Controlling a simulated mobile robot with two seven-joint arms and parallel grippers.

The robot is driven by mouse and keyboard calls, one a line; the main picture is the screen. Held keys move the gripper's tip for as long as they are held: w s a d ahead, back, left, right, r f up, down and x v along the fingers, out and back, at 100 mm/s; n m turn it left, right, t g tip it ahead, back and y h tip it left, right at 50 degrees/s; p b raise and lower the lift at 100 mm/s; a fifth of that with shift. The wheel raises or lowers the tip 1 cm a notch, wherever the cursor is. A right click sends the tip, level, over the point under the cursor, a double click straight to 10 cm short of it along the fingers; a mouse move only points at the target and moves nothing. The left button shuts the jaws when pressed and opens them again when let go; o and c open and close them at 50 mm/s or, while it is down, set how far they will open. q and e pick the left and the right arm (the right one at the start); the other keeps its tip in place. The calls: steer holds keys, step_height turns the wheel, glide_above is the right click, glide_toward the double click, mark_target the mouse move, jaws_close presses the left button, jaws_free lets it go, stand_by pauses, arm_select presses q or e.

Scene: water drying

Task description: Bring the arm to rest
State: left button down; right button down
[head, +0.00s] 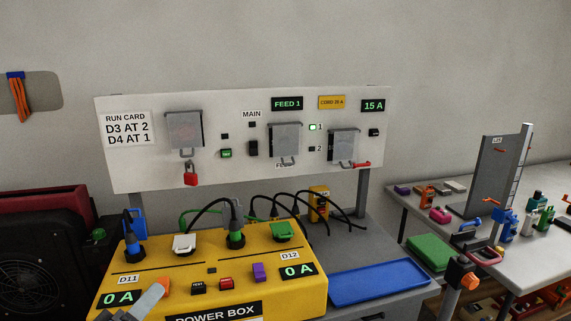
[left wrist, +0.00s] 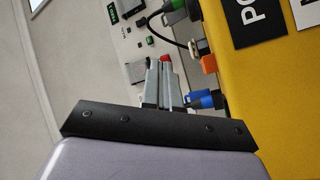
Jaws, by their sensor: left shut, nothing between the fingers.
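My left gripper (head: 147,303) shows low in the head view, as grey fingers in front of the yellow power box (head: 318,300). In the left wrist view, its two fingers (left wrist: 160,62) are together with nothing between them. They point towards the panel side, with the yellow box (left wrist: 250,90) to the right. I see no object held. An orange part (head: 163,287) on the box is just beyond the fingers in the head view. My right gripper cannot be made out in either view.
Plugs and cables stand up from the power box, below a white panel (head: 230,120) with a red padlock (head: 190,176). A blue tray (head: 370,283) lies to the right. The side table (head: 405,195) holds several small objects. A post with an orange knob (head: 470,282) stands before it.

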arm_select(q)
steer(key=s+d+f+m+g+y, duration=0.2)
steer(key=s+f+m+g, duration=0.2)
steer(key=s+f, duration=0.7)
steer(key=s+d+f+m+g+y, duration=0.2)
steer(key=s+f+m+g, duration=0.2)
steer(key=s+f, duration=0.7)
step_height(320, 180, down, 2)
steer(key=shift+d+m+y, duration=0.2)
steer(key=shift+m+y, duration=0.1)
steer(key=shift+m, duration=0.2)
